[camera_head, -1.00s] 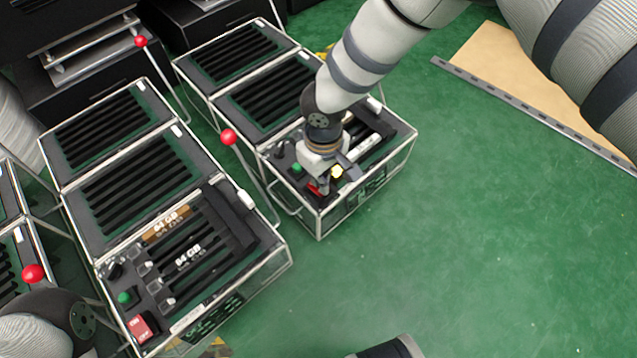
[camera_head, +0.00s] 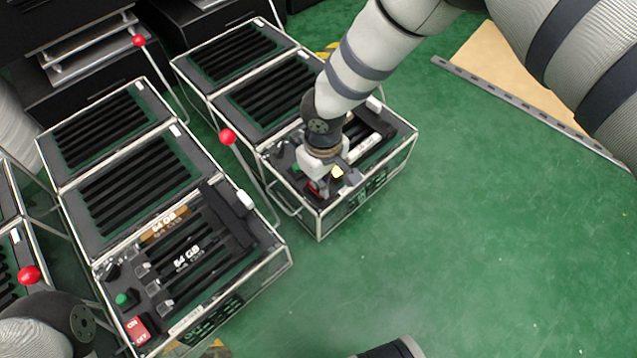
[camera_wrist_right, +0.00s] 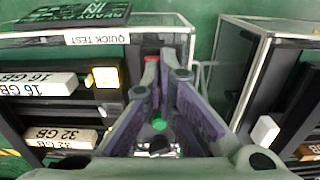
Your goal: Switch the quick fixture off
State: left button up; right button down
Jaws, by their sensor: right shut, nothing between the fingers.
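The quick fixture (camera_head: 370,185) is the right-hand black box with a pale metal frame in the head view. Its "QUICK TEST" label (camera_wrist_right: 97,39) reads in the right wrist view. A red switch (camera_head: 313,188) sits at its near left corner, partly hidden by my gripper; it also shows in the wrist view (camera_wrist_right: 152,60). I cannot tell its position. A yellow square lamp (camera_wrist_right: 105,77) is lit, and a green button (camera_wrist_right: 158,125) shows between my fingers. My right gripper (camera_head: 321,191) is shut and empty, its fingertips close to the switch; contact is unclear. My left gripper is out of view.
A similar fixture (camera_head: 225,318) stands to the left, with a red on/off switch (camera_head: 137,330) and green button. Red-knobbed levers stand by the boxes, one knob (camera_head: 227,136) between the two fixtures. Green floor (camera_head: 480,240) is clear to the right.

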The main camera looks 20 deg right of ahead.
jog(key=shift+f, duration=0.2)
jog(key=shift+r+p, duration=2.2)
jog(key=shift+r, duration=1.35)
